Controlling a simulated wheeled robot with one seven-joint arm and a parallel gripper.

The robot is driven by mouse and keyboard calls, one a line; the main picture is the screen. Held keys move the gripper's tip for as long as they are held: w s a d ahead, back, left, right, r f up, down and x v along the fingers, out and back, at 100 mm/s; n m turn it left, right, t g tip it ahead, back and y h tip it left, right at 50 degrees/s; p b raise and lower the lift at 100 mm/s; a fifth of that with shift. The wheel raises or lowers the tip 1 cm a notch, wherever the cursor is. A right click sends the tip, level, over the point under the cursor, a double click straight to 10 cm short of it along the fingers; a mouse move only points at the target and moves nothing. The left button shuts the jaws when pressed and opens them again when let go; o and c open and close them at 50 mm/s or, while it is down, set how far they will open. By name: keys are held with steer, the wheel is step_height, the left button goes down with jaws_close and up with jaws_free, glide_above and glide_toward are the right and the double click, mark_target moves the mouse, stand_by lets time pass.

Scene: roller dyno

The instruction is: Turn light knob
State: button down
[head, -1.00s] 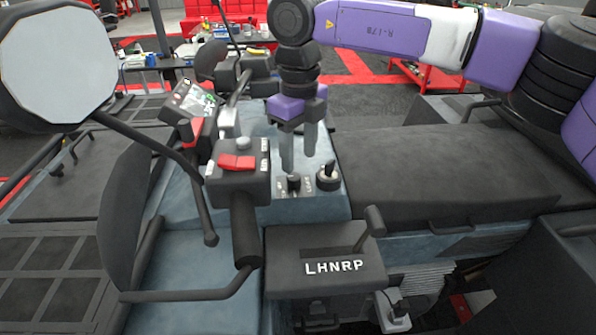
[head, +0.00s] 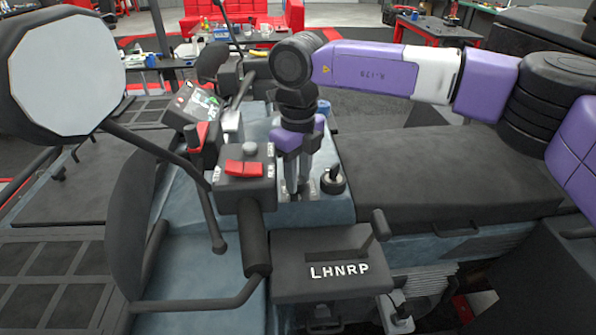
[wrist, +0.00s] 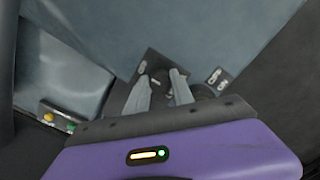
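The light knob is a small black knob on a dark plate with white markings on the blue-grey console. In the wrist view the knob (wrist: 161,78) shows between the fingertips of my gripper (wrist: 159,76). The two grey fingers stand apart on either side of it, with a gap still visible; I cannot tell whether they touch it. In the head view my gripper (head: 298,188) points straight down at the plate, and its fingers hide most of the knob.
A second round black switch (head: 333,180) stands close to the right of the fingers. A box with red switches (head: 245,170) and a handlebar grip (head: 255,240) are close on the left. The LHNRP shifter (head: 330,262) is in front, the black seat (head: 440,175) to the right.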

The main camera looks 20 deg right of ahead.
steer(key=shift+s+n, duration=0.1)
steer(key=shift+n, duration=0.3)
steer(key=n, duration=0.3)
steer(key=shift+n, duration=0.3)
steer(key=n, duration=0.4)
steer(key=shift+n, duration=0.3)
stand_by(0.3)
steer(key=c, duration=1.1)
jaws_free()
steer(key=shift+r+b, duration=0.15)
steer(key=shift+b, duration=0.15)
